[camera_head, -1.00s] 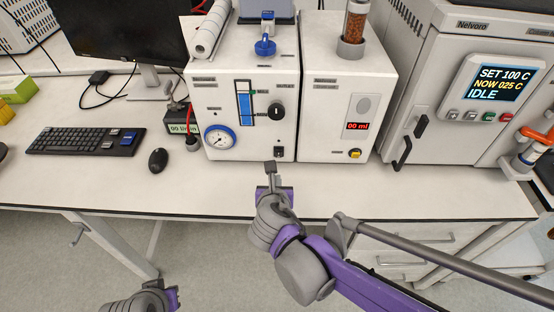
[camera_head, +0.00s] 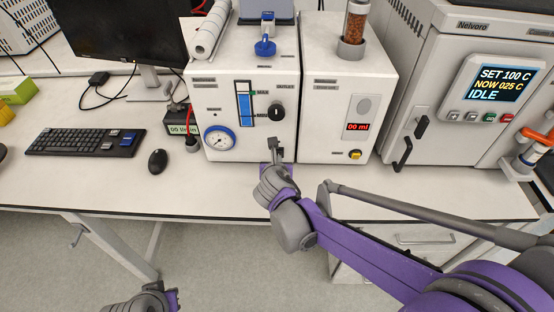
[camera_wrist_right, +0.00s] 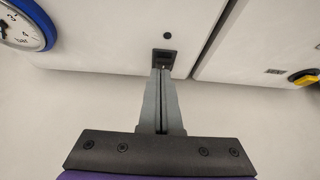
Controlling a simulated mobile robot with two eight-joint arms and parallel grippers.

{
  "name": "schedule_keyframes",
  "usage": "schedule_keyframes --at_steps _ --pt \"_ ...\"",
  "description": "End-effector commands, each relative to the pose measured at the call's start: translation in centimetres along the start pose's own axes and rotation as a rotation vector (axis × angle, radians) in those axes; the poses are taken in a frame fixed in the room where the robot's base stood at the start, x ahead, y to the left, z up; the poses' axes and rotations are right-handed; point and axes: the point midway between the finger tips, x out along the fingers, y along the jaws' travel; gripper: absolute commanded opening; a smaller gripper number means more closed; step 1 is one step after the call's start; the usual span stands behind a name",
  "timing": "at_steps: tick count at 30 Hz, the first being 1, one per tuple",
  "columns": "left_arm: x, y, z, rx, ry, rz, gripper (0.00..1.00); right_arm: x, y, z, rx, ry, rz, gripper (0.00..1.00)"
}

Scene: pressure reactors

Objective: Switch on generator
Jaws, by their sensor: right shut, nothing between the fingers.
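The generator (camera_head: 247,102) is the white box with a blue level tube, a blue-rimmed gauge (camera_head: 219,138) and a black knob (camera_head: 277,111). Its small black switch (camera_wrist_right: 163,57) is low on the front panel in the right wrist view; in the head view my gripper covers it. My right gripper (camera_head: 275,147) is shut and empty. Its tips (camera_wrist_right: 162,73) are at the lower edge of the switch, close to or touching it; I cannot tell which. My left gripper (camera_head: 172,297) is at the bottom left, low beside the table, its fingers not clearly shown.
A second white unit (camera_head: 348,107) with a red display and yellow button stands right of the generator. A reactor cabinet (camera_head: 460,90) stands farther right. A keyboard (camera_head: 84,141) and mouse (camera_head: 158,161) lie left. The table front is clear.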

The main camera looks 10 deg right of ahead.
Motion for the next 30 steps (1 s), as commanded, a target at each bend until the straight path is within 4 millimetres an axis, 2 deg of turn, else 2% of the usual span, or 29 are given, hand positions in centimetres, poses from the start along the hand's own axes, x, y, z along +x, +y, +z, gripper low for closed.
schedule_keyframes --at_steps 6,14,30 --pt "0.1 0.0 0.1 0.0 -0.001 0.0 0.0 0.5 0.0 0.9 0.001 0.0 -0.001 0.0" --pt "0.1 0.0 0.1 0.0 0.0 0.0 0.0 0.4 0.0 0.9 0.0 0.0 0.0 0.0" --pt "-0.8 0.0 -0.7 0.0 0.004 0.0 0.0 -0.5 0.0 2.2 0.0 0.0 0.0 0.0"
